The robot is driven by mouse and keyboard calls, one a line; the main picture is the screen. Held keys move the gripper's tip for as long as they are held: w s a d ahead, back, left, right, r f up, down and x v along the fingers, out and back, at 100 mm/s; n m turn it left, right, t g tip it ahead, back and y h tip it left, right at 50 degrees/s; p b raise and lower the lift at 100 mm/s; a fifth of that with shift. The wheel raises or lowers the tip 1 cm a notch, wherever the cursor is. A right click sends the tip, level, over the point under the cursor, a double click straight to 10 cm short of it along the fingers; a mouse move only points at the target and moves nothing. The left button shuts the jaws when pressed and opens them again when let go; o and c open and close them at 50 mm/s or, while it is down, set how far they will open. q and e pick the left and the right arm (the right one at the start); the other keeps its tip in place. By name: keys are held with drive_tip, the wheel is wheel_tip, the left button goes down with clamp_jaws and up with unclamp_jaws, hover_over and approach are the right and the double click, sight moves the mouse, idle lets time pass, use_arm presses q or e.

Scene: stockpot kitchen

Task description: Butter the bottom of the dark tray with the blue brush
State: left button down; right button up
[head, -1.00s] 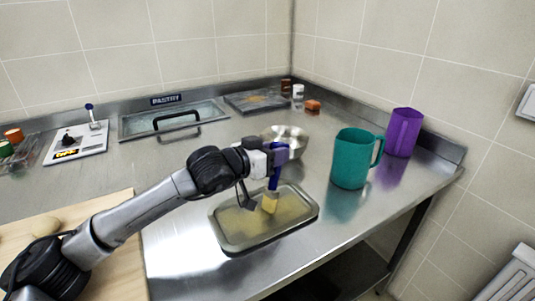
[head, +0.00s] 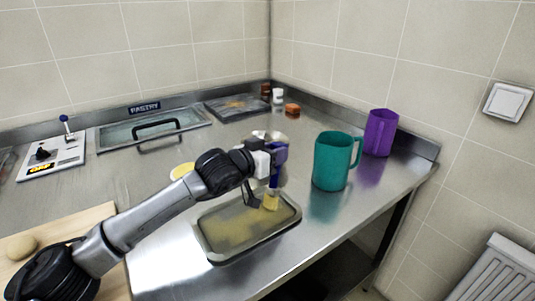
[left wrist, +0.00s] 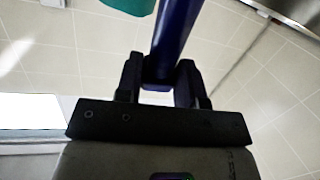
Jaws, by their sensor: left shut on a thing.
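The dark tray (head: 207,246) lies on the steel counter, in the middle of the head view. Its bottom shows uneven yellowish patches. The blue brush (head: 274,181) stands nearly upright with its pale yellow bristles (head: 271,201) down at the tray's far right part; I cannot tell whether they touch the bottom. My left gripper (head: 275,157) is shut on the brush's blue handle, above the tray's far edge. In the left wrist view the blue handle (left wrist: 176,35) runs up from between the two dark fingers (left wrist: 160,82). My right gripper is not in view.
A teal jug (head: 331,163) and a purple jug (head: 380,132) stand right of the tray. A metal bowl is partly hidden behind my gripper. A yellow round thing (head: 182,171) lies beside my forearm. A wooden board (head: 97,219) is at front left.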

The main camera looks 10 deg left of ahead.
use_arm(q)
drive_tip(key=shift+w+d, duration=0.45)
drive_tip(key=shift+d, duration=0.1)
drive_tip(key=shift+w+d+p, duration=0.35)
drive_tip(key=shift+d+p, duration=0.05)
drive_tip(key=shift+p, duration=0.05)
drive_tip(key=shift+w+a+f+p, duration=0.1)
drive_tip(key=shift+w+a+p, duration=0.05)
drive_tip(key=shift+w+p, duration=0.4)
drive_tip(key=shift+w+a+f+p, duration=0.15)
drive_tip(key=shift+w+p, duration=0.15)
drive_tip(key=shift+p, duration=0.3)
drive_tip(key=shift+a+b+v, duration=0.2)
drive_tip(key=shift+b+v, duration=0.55)
drive_tip(key=shift+v, duration=0.75)
drive_tip(key=s+a+b, duration=0.2)
drive_tip(key=s+a, duration=0.3)
drive_tip(key=a, duration=0.2)
drive_tip(key=shift+s+b, duration=0.3)
drive_tip(key=shift+b, duration=0.1)
